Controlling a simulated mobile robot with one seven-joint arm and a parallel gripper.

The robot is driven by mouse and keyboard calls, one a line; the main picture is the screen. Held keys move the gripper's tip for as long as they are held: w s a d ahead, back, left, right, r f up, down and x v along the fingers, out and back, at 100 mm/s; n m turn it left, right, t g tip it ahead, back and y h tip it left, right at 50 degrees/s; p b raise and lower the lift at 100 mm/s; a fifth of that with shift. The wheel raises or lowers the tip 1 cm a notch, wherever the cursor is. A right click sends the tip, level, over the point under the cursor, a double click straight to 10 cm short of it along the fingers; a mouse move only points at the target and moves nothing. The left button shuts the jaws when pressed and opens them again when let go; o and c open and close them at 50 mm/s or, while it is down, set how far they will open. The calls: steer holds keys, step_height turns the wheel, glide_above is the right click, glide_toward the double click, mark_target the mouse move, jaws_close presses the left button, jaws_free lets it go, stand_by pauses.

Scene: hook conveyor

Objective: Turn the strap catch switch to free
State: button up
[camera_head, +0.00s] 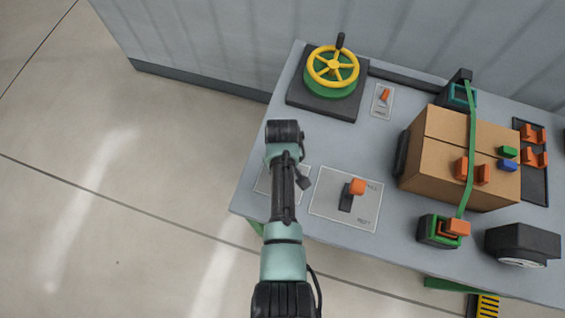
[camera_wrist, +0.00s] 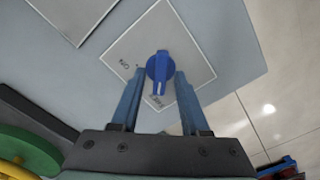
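The strap catch switch looks to be the blue knob (camera_wrist: 159,64) on a white plate (camera_wrist: 190,35) in the wrist view. Its grip bar, with a pale line, points down in the picture towards a lettered label too small to read surely. Another label, seemingly "ON", is to its left. My gripper (camera_wrist: 160,75) is open, with one blue finger on each side of the knob's lower part. I cannot tell whether the fingers touch it. In the head view my arm hides the knob, and only part of its plate (camera_head: 264,182) shows.
A yellow handwheel (camera_head: 333,67) on a green base stands behind. An orange-topped lever (camera_head: 356,187) on a labelled plate is close to the right. A green strap (camera_head: 472,130) crosses a cardboard box (camera_head: 432,150) farther right. The table's left edge is close to my gripper.

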stand_by(0.3)
step_height(320, 180, up, 13)
steer(key=b, duration=0.1)
stand_by(0.4)
steer(key=shift+f, duration=0.1)
stand_by(0.4)
